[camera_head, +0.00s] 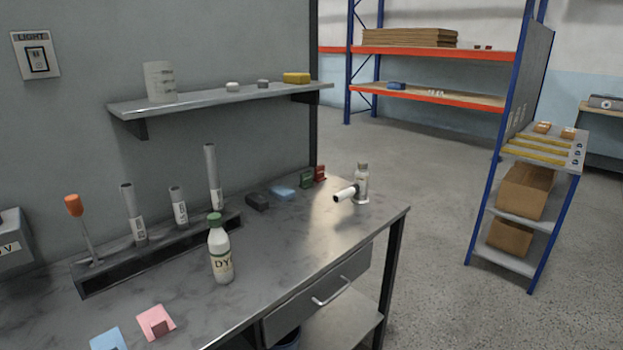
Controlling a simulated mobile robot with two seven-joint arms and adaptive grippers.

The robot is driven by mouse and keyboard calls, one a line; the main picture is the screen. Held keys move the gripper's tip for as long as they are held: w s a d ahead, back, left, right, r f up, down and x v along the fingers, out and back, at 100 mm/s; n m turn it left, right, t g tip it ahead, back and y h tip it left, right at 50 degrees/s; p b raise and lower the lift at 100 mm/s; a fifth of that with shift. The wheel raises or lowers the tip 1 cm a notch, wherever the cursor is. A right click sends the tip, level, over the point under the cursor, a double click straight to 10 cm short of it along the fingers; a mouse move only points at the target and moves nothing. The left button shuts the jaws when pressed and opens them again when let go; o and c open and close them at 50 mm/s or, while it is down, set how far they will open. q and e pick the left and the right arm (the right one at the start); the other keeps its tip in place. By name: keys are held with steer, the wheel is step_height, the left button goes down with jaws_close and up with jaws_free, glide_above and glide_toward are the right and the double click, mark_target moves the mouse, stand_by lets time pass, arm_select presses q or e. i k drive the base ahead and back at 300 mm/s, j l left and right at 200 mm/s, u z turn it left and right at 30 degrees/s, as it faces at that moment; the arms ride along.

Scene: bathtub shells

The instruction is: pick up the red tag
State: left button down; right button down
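A small red upright piece (320,173) stands at the far back of the grey workbench (290,240), right beside a green one (306,180). A pink square (148,316) lies at the front left of the bench, with a small darker red piece (159,327) on it. I cannot tell for sure which of the red pieces is the red tag. Neither of my grippers is in view.
A white bottle with green cap (220,255) stands mid-bench, before a dark rack (160,250) of tubes and an orange-handled tool (75,208). A black block (257,202), blue piece (284,193) and white-and-metal device (357,187) are farther back. Bare benchtop lies right of the bottle.

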mark_target(319, 170)
steer(key=i+l+z, duration=1)
steer(key=i+z, duration=0.15)
steer(key=i, duration=0.35)
steer(key=i+z, duration=0.35)
steer(key=i, duration=0.3)
steer(key=i+u, duration=0.45)
steer(key=i+l+u, duration=0.45)
steer(key=i, duration=0.2)
steer(key=i+u, duration=0.25)
steer(key=u, duration=0.15)
steer(key=i+l+u, duration=0.15)
steer(key=u, duration=0.25)
steer(key=i+l+u, duration=0.2)
steer(key=u, duration=0.2)
